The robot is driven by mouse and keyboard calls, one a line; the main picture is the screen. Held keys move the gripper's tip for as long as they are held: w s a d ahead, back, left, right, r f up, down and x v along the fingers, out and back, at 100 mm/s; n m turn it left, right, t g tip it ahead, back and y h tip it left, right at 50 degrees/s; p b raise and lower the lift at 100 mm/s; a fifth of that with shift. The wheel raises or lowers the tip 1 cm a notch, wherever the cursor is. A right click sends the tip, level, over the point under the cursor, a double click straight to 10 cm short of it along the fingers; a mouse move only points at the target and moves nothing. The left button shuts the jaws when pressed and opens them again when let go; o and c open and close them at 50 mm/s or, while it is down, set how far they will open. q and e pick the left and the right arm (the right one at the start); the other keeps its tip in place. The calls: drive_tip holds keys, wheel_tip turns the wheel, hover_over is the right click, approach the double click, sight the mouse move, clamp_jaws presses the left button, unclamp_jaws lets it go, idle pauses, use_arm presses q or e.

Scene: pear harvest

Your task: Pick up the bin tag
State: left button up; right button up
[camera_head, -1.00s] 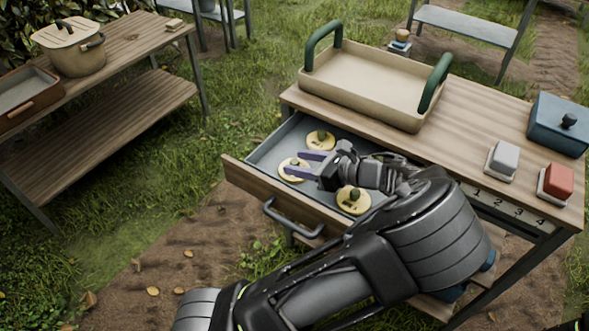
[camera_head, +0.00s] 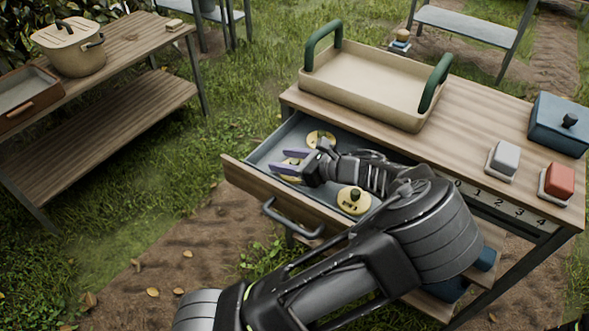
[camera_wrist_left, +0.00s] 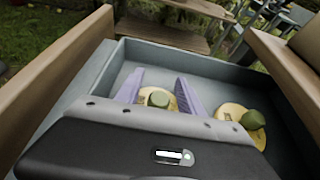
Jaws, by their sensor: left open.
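Three round yellow bin tags with green knobs lie in the open drawer (camera_head: 262,162). The far tag (camera_head: 320,138) and the near tag (camera_head: 354,202) are clear of my gripper. The middle tag (camera_head: 291,178) is partly hidden by my left gripper (camera_head: 286,162), which is open. In the left wrist view the purple fingers (camera_wrist_left: 158,92) stand on either side of the middle tag's green knob (camera_wrist_left: 158,98), apart from it. Another tag (camera_wrist_left: 240,124) lies to the right of the fingers there. My right gripper does not show.
A beige tray (camera_head: 365,85) with green handles stands on the wooden table above the drawer. A grey block (camera_head: 503,158), a red block (camera_head: 558,181) and a blue box (camera_head: 560,125) stand to its right. The drawer walls enclose the gripper closely.

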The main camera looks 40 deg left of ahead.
use_arm(q)
drive_tip(key=shift+c, duration=0.6)
clamp_jaws()
wheel_tip(320, 180, up, 10)
drive_tip(key=p, duration=0.1)
idle(0.4)
drive_tip(key=shift+r+p, duration=0.1)
drive_tip(key=shift+p, duration=0.2)
idle(0.5)
